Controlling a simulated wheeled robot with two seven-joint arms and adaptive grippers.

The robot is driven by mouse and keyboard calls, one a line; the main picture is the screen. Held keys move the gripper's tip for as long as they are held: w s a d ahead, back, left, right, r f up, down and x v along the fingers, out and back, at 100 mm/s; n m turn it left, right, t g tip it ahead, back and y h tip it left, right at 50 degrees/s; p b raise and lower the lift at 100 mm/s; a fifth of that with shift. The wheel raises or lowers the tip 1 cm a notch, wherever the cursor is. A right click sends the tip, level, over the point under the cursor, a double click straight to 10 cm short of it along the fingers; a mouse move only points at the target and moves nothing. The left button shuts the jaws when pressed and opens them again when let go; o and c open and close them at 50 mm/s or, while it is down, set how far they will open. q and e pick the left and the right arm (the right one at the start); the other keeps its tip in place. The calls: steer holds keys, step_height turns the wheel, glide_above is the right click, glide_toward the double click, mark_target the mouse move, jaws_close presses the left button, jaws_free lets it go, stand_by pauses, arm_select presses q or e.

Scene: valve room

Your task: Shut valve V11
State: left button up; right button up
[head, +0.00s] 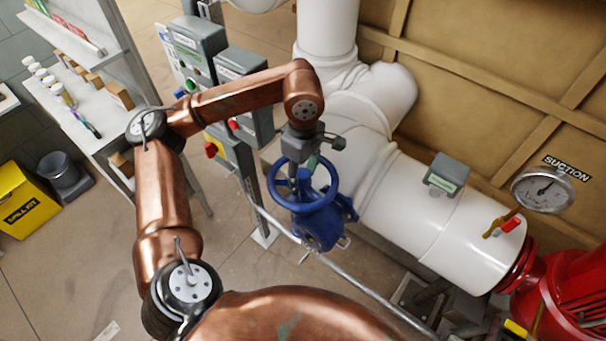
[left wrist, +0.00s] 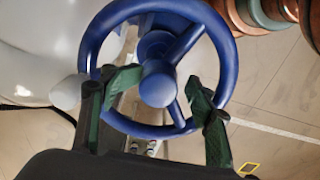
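A blue handwheel (head: 302,207) sits on a blue valve body (head: 322,234) beside the white pipe. I cannot read a V11 tag on it. My left gripper (head: 308,162) is at the far side of the wheel, its fingers partly hidden. In the left wrist view the wheel (left wrist: 94,40) fills the upper middle, with its round hub and spokes. My left gripper (left wrist: 163,86) is open there. Its two green-padded fingers are apart, one on each side of the hub, overlapping the near rim. I cannot tell whether they touch it. My right gripper is not in view.
A large white pipe (head: 400,195) runs behind the valve to a red pump (head: 570,295). A gauge (head: 543,190) stands at the right. Grey control boxes (head: 240,80) stand behind my arm. A grey rail (head: 365,287) passes near the valve. Open floor lies left.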

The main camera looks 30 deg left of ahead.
arm_select(q)
steer(key=shift+r, duration=0.2)
step_height(320, 180, up, 6)
steer(key=p, duration=0.4)
steer(key=shift+r, duration=0.25)
steer(key=shift+f, duration=0.1)
steer(key=shift+w, duration=0.1)
